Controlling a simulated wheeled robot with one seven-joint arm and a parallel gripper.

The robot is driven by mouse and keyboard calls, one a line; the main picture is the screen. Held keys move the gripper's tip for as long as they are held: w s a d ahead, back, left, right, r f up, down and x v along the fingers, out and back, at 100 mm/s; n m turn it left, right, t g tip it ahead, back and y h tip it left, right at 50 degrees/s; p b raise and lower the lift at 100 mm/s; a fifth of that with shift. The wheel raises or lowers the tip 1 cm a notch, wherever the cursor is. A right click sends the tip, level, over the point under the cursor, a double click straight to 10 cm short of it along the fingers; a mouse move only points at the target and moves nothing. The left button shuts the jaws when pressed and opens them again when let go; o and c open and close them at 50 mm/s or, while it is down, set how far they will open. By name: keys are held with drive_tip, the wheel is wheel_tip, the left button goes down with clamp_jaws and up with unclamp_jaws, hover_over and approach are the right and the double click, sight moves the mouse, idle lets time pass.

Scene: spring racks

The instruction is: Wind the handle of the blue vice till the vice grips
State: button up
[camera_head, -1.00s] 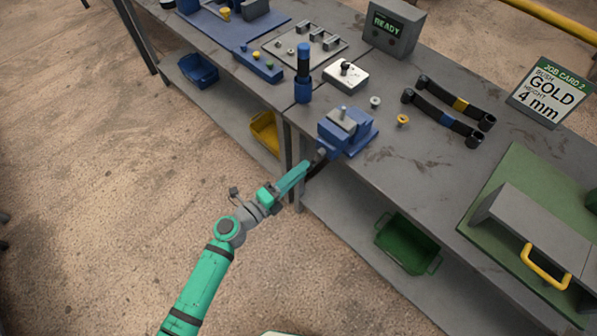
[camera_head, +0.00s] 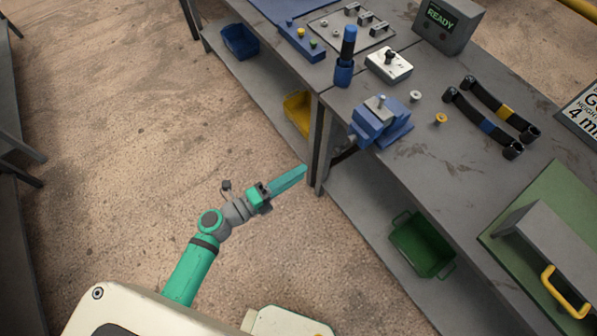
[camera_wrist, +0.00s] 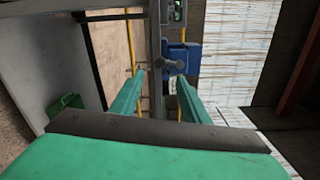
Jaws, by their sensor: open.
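The blue vice (camera_head: 392,130) stands at the near edge of the grey bench, with a grey piece (camera_head: 377,107) at its top. In the wrist view the vice (camera_wrist: 184,52) is ahead, with its grey handle (camera_wrist: 172,66) facing me. I cannot tell whether the jaws touch the grey piece. My gripper (camera_head: 303,170) is off the bench's front edge, below and left of the vice in the head view, apart from it. In the wrist view my gripper (camera_wrist: 161,80) is open and empty, its green fingers either side of the handle's line but short of it.
Yellow (camera_head: 298,112) and green (camera_head: 422,245) bins sit below. The floor left of the bench is clear.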

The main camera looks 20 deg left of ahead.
sight(335, 152)
drive_tip(key=shift+c, duration=0.2)
drive_tip(key=w+d+n, duration=0.3)
drive_tip(key=w+n, duration=0.1)
drive_tip(key=n, duration=0.1)
drive_tip(key=w+d+n, duration=0.3)
drive_tip(key=n, duration=0.3)
drive_tip(key=w+d+n, duration=0.3)
drive_tip(key=w+n, duration=0.1)
drive_tip(key=n, duration=0.2)
drive_tip(key=shift+w+r, duration=0.1)
drive_tip(key=shift+w, duration=0.25)
drive_tip(key=c, duration=1)
